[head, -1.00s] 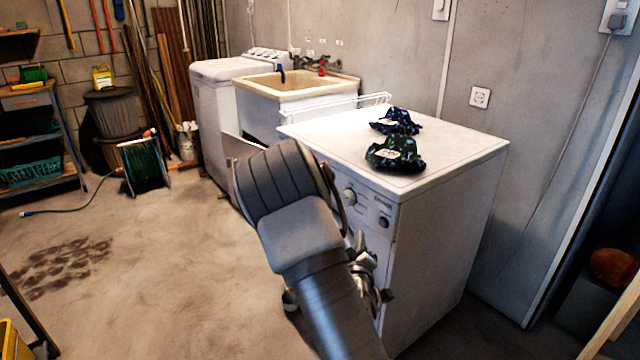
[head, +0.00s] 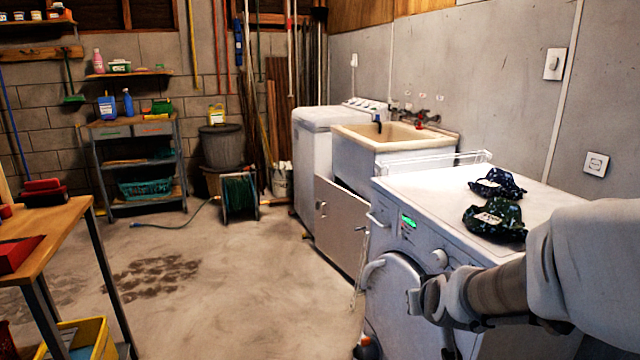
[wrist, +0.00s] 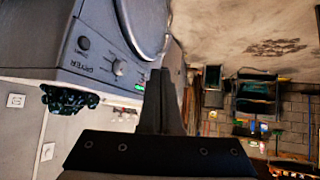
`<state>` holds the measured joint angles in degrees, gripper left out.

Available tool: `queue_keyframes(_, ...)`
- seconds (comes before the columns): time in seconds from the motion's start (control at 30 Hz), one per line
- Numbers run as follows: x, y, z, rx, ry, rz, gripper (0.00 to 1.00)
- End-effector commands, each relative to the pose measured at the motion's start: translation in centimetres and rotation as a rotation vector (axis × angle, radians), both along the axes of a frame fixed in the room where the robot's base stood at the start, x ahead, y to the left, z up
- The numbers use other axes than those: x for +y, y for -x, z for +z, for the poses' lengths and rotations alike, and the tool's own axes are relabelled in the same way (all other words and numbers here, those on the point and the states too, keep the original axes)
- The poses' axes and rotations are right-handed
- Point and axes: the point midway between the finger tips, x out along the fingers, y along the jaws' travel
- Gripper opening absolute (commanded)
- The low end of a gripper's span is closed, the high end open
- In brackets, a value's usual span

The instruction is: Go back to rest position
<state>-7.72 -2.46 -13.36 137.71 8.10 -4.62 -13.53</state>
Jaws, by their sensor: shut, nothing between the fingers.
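My gripper shows in the wrist view (wrist: 160,78) as dark fingers held together with nothing between them. In the head view my arm reaches in from the right edge, and its end is in front of the white dryer (head: 440,178), near the round door; the fingertips are hard to make out there. In the wrist view the dryer front (wrist: 98,52) is at the upper left, with its door, knobs and a lit green display. I cannot tell whether the gripper touches the dryer.
A dark blue cloth (head: 497,184) and a dark green cloth (head: 495,219) lie on the dryer top. A sink (head: 385,137) stands beyond it. A wooden table (head: 48,232) is at the left, with a yellow bin (head: 95,338) below. The floor between table and dryer is open.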

Motion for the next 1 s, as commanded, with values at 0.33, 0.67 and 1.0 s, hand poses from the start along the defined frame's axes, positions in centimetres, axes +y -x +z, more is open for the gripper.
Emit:
queue_keyframes(0.33,3.8,10.8,5.0,0.176,-0.106,0.061,0.00)
queue_keyframes(0.67,4.7,21.0,6.6,0.335,-0.083,0.040,0.00)
queue_keyframes(1.0,4.7,22.5,13.8,0.365,-0.077,0.031,0.00)
